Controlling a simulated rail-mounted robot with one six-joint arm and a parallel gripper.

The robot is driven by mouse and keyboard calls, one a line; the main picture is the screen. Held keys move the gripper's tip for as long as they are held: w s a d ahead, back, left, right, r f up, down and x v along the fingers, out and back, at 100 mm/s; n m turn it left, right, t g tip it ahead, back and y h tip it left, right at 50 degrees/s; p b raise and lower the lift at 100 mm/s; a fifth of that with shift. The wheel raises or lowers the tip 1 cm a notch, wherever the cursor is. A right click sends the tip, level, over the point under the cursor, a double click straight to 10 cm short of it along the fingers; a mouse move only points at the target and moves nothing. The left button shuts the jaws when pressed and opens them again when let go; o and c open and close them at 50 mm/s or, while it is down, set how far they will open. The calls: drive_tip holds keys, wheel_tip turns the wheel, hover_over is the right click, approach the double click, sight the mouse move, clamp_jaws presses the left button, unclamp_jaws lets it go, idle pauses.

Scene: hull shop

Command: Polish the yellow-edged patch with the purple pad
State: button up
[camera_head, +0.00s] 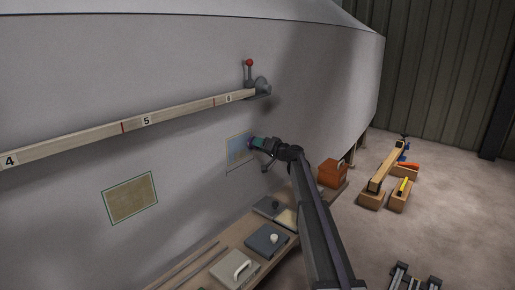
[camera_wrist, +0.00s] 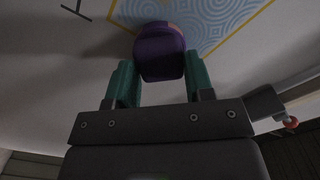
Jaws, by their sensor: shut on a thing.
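My gripper (camera_wrist: 159,85) is shut on the purple pad (camera_wrist: 160,50), which sits between its two green fingers in the wrist view. The pad's far end lies over the yellow-edged patch (camera_wrist: 212,18), a pale blue area with a swirl pattern. Whether the pad touches the surface I cannot tell. In the head view my gripper (camera_head: 256,143) is at the right part of the bluish patch (camera_head: 236,150) on the hull (camera_head: 200,60); the pad is small there and partly hidden by the gripper.
A green-edged tan patch (camera_head: 131,199) is further left. A numbered rail (camera_head: 146,120) with a red-knobbed lever (camera_head: 249,63) runs above. The bench (camera_head: 205,252) below holds a grey handled block (camera_head: 234,268), a dark block (camera_head: 266,239) and an orange box (camera_head: 333,173). Trestles stand at right.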

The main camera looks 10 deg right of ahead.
drive_tip(key=shift+f+b, duration=1.2)
drive_tip(key=shift+s+a+r, duration=0.1)
drive_tip(key=shift+r, duration=0.05)
drive_tip(key=shift+s+a+r, duration=0.1)
drive_tip(key=shift+s+a, duration=0.65)
drive_tip(key=shift+a, duration=0.15)
drive_tip(key=shift+s+a, duration=1.2)
drive_tip(key=shift+a, duration=0.35)
drive_tip(key=shift+s+a, duration=1.2)
drive_tip(key=shift+a, duration=0.3)
drive_tip(key=shift+s+a, duration=1.2)
drive_tip(key=shift+a, duration=0.35)
drive_tip(key=o, duration=0.4)
drive_tip(key=c, duration=0.4)
drive_tip(key=shift+d, duration=0.1)
drive_tip(key=shift+s+d, duration=0.3)
drive_tip(key=shift+s, duration=0.15)
